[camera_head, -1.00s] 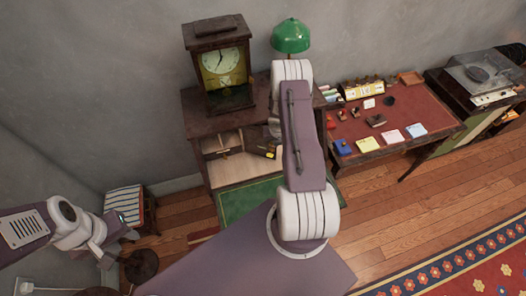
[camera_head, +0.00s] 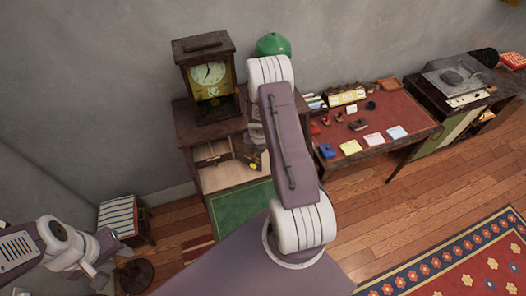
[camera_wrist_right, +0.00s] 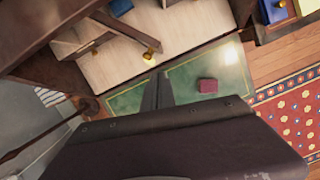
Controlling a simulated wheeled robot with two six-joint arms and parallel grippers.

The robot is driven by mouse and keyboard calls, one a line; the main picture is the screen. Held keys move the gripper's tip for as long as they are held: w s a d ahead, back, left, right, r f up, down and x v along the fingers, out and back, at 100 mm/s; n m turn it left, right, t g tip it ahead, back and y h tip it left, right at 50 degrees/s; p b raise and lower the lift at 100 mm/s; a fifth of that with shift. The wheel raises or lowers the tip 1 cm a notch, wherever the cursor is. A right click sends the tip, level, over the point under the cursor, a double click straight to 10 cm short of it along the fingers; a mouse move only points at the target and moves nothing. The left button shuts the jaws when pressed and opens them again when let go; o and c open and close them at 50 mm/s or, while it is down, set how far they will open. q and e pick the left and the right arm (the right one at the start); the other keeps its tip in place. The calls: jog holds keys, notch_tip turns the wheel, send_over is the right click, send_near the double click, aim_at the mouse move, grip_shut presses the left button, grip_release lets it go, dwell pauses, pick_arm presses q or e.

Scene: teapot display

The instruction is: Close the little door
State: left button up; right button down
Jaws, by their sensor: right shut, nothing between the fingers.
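The little door (camera_wrist_right: 122,33) looks like a dark wooden panel with a brass knob, standing open in the cabinet (camera_head: 222,170) under the clock. In the head view my right arm partly covers that area, and only a small brass spot shows beside it. My right gripper (camera_wrist_right: 158,92) is shut and empty in the right wrist view, in front of the compartments and over the green writing surface, apart from the door. In the head view it is hidden behind my arm. My left gripper (camera_head: 112,246) is at the lower left, far from the cabinet; its jaws are unclear.
A clock (camera_head: 208,80) stands on the cabinet, with a green lamp (camera_head: 273,45) beside it. The green writing surface (camera_head: 238,206) holds a red block (camera_wrist_right: 208,85). A red-topped desk (camera_head: 385,115) stands to the right. A striped stool (camera_head: 118,216) is at left.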

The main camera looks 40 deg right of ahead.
jog(key=s+d+r+m+g+h+b, duration=0.2)
jog(key=s+d+m+g+b, duration=0.25)
jog(key=m+b, duration=0.25)
jog(key=w+a+m+t+b, duration=0.1)
jog(key=w+a+t+b, duration=0.2)
jog(key=w+a+b, duration=0.4)
jog(key=a+b, duration=0.6)
jog(key=b, duration=0.3)
jog(key=shift+w+f+m+y+b, duration=0.2)
jog(key=shift+f+m+y+b, duration=0.2)
